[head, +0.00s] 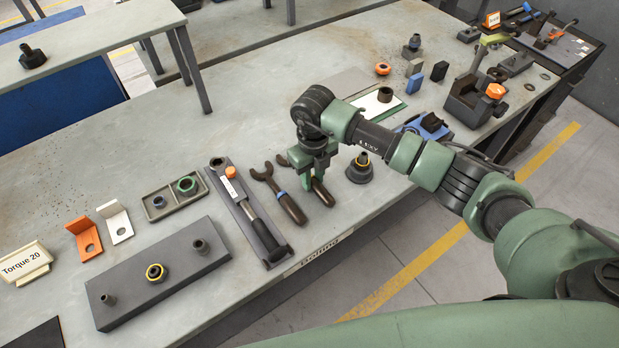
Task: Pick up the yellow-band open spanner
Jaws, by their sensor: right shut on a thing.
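My right gripper (306,180) is shut around the middle of an open spanner with a dark handle (322,194). Its open jaw end shows just left of the fingers, and the fingers cover the place where a band would sit, so no yellow shows. The spanner is at the bench surface or very close above it; I cannot tell which. A second open spanner with a blue band (278,193) lies beside it on the left, apart from the gripper. My left gripper is not in view.
Left of the spanners, a torque wrench (241,201) lies in a dark tray. A dark holder with a yellow ring (360,169) stands close right of the gripper. A grey block with studs (187,264) is at front left.

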